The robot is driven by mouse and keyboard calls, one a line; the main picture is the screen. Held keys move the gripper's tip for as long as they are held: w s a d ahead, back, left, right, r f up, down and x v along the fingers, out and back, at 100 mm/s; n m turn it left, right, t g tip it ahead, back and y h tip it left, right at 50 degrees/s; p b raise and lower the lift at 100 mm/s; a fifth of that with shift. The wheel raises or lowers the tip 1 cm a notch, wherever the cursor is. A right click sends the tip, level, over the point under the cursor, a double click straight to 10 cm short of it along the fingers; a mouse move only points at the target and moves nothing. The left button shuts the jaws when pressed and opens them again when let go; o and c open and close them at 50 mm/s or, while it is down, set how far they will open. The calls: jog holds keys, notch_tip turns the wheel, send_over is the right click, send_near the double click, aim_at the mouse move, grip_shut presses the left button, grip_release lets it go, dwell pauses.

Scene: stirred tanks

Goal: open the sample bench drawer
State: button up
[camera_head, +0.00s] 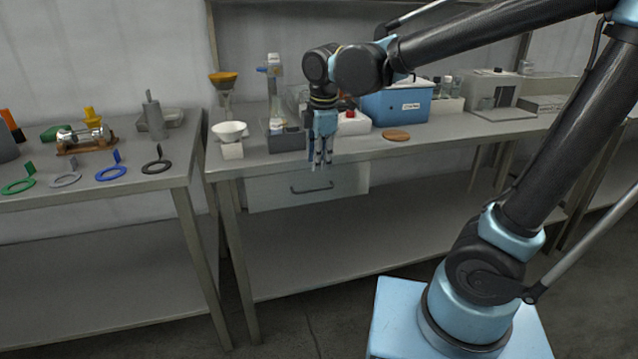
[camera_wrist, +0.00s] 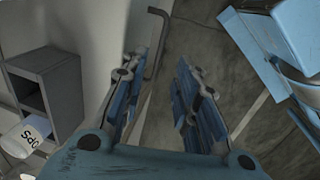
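The sample bench drawer (camera_head: 268,192) has a pale front under the bench top, and I see no clear gap at its top edge. Its dark bar handle (camera_head: 312,188) runs across the middle. My gripper (camera_head: 320,165) points down in front of the bench edge, just above the handle in the head view. In the wrist view its two blue fingers (camera_wrist: 157,80) are spread with nothing held. The handle (camera_wrist: 158,45) shows beyond and between them, apart from the fingertips as far as I can tell.
The bench top (camera_head: 360,150) holds a grey holder (camera_head: 285,142), a white funnel bowl (camera_head: 230,131), a brown disc (camera_head: 396,136) and a blue box (camera_head: 398,106). A second table (camera_head: 100,198) with coloured rings stands at left. The floor before the drawer is clear.

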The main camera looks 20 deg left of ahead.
aim_at(318, 190)
jog(key=f, duration=0.3)
jog(key=w+f, duration=0.1)
jog(key=f, duration=0.2)
jog(key=a+f, duration=0.1)
jog(key=f, duration=0.1)
jog(key=shift+w+f, duration=0.2)
jog(key=shift+f, duration=0.2)
jog(key=shift+d, duration=0.1)
grip_shut()
